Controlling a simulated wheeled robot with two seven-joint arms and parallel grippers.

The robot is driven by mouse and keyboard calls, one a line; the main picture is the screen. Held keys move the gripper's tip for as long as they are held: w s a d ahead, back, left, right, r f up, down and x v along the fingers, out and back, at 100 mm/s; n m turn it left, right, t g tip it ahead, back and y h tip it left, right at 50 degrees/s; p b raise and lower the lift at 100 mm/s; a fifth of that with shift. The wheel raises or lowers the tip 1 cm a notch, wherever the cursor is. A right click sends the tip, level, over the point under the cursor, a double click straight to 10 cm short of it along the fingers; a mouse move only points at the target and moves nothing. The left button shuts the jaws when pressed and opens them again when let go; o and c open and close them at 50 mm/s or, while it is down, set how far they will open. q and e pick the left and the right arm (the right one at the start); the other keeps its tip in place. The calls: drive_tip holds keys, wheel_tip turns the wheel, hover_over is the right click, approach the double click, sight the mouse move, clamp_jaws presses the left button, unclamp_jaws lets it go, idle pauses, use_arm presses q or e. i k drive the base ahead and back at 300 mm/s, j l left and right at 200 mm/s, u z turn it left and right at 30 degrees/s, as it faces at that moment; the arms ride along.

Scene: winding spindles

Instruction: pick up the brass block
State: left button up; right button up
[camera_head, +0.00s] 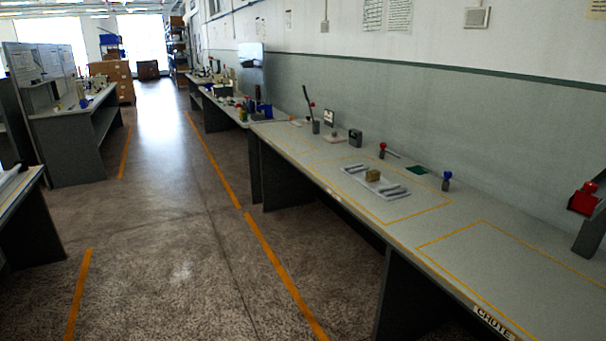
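A small brass block (373,175) sits near the middle of a pale tray (359,184) on the long workbench to the right. Several dark grey rod-like pieces lie on the tray on both sides of the block. The tray is inside a yellow-outlined area of the bench top. Neither of my grippers shows in the head view, and nothing is touching the block.
The long bench (416,228) runs along the wall. Tools stand at its back, including a blue-topped piece (447,180) and a red-topped one (382,150). A red device (584,199) is at far right. The floor aisle (165,200) at left is clear.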

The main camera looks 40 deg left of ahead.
sight(371, 176)
drive_tip(key=u, duration=0.95)
drive_tip(key=i+j, duration=0.1)
drive_tip(key=i, duration=0.1)
